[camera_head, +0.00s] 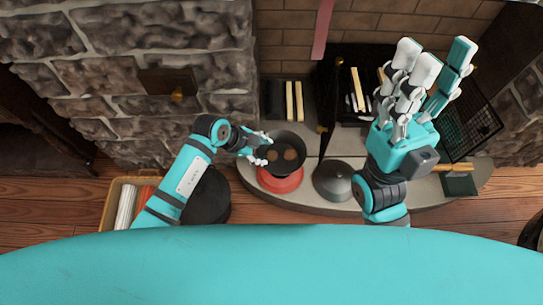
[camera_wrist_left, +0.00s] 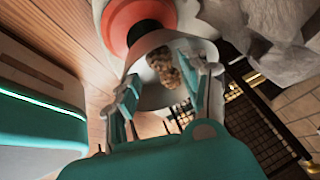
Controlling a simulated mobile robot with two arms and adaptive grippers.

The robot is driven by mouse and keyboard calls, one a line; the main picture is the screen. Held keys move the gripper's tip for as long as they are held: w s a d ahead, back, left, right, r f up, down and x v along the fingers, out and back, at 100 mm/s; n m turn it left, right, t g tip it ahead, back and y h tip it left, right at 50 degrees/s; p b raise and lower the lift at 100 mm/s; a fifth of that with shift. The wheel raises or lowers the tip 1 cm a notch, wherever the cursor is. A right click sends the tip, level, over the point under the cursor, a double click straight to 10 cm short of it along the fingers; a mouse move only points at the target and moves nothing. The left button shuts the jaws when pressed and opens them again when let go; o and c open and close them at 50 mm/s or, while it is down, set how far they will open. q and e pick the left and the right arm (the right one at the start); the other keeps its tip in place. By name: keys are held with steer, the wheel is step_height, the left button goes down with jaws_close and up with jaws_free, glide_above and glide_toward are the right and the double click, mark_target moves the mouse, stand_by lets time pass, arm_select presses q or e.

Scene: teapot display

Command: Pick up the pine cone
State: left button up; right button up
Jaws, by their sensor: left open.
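A brown, rough pine cone (camera_wrist_left: 164,66) shows in the left wrist view between the spread fingers of my left gripper (camera_wrist_left: 170,82). The fingers stand apart on either side of it, and I cannot tell if they touch it. In the head view my left gripper (camera_head: 262,149) is open at the left rim of a dark bowl (camera_head: 284,140) above a red base (camera_head: 280,182). Two brown round shapes (camera_head: 282,155) show inside this bowl. My right gripper (camera_head: 425,65) is raised at the right with its fingers extended and apart, empty.
A grey domed object (camera_head: 333,182) stands just right of the bowl, with a dark upright pole (camera_head: 326,110) behind it. A black mesh screen (camera_head: 475,125) is at the right. Stone wall (camera_head: 140,50) lies at the left, a box (camera_head: 120,195) on the wooden floor.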

mark_target(269, 155)
arm_select(q)
steer(key=b+x, duration=0.2)
steer(key=x, duration=0.3)
steer(key=shift+f+b, duration=0.25)
steer(key=shift+b, duration=0.05)
steer(key=shift+s, duration=0.1)
steer(key=c, duration=0.5)
